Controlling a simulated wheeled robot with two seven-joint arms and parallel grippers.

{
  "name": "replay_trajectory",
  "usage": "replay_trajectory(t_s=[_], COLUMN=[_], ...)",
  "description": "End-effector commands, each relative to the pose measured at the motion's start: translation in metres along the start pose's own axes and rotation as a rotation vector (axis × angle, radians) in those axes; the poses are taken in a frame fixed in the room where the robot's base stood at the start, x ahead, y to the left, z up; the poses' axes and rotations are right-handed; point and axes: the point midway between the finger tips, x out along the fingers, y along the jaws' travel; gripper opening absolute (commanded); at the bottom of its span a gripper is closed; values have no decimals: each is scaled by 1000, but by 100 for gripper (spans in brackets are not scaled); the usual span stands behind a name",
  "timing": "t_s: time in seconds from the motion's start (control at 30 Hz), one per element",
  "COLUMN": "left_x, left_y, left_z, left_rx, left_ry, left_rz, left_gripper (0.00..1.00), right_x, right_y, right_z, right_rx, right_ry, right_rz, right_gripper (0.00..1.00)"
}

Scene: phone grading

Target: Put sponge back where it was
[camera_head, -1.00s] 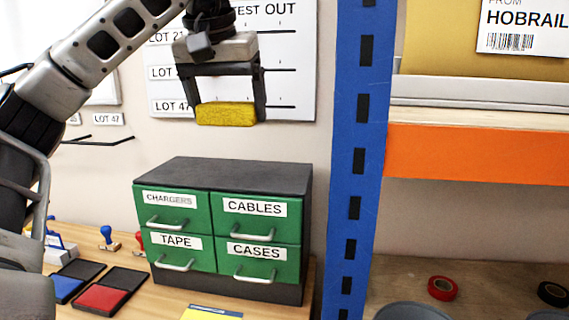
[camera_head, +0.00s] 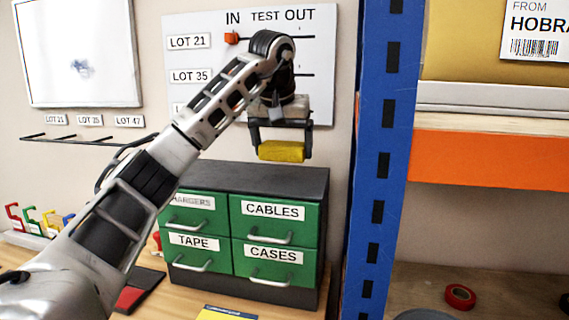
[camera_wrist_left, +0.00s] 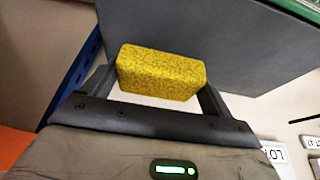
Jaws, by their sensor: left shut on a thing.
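The yellow sponge (camera_head: 281,151) is held between the fingers of my left gripper (camera_head: 281,143), which points down. The sponge is just above the dark top of the green drawer cabinet (camera_head: 318,180), in front of the wall board. In the left wrist view the sponge (camera_wrist_left: 160,73) sits between both fingers, with the dark cabinet top beyond it. My right gripper is not in view.
A blue rack post (camera_head: 383,150) stands close to the right of the cabinet, with an orange shelf (camera_head: 490,158) beyond. A whiteboard (camera_head: 78,55) hangs at upper left, above a thin wall rail (camera_head: 80,138). A red tape roll (camera_head: 460,296) lies on the lower shelf.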

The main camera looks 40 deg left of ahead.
Motion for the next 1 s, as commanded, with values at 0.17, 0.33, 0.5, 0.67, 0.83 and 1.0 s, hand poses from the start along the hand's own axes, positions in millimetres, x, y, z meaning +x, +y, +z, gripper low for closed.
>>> replay_trajectory(t_s=[0.17,0.33,0.5,0.67,0.83,1.0], left_x=[23,40,41,42,44,43], left_y=[2,2,2,2,2,2], left_z=[0,7,8,8,9,9], left_rx=[0,0,-1,-1,-1,-1], left_ry=[-4,0,2,1,1,1], left_rz=[-2,-1,0,0,1,1], left_gripper=[64,64,64,64,100,100], right_x=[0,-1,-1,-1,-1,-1], right_y=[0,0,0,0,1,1], right_z=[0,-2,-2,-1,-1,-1], right_rx=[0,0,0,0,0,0], right_ry=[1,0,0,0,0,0], right_rz=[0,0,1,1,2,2], right_gripper=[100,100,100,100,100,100])
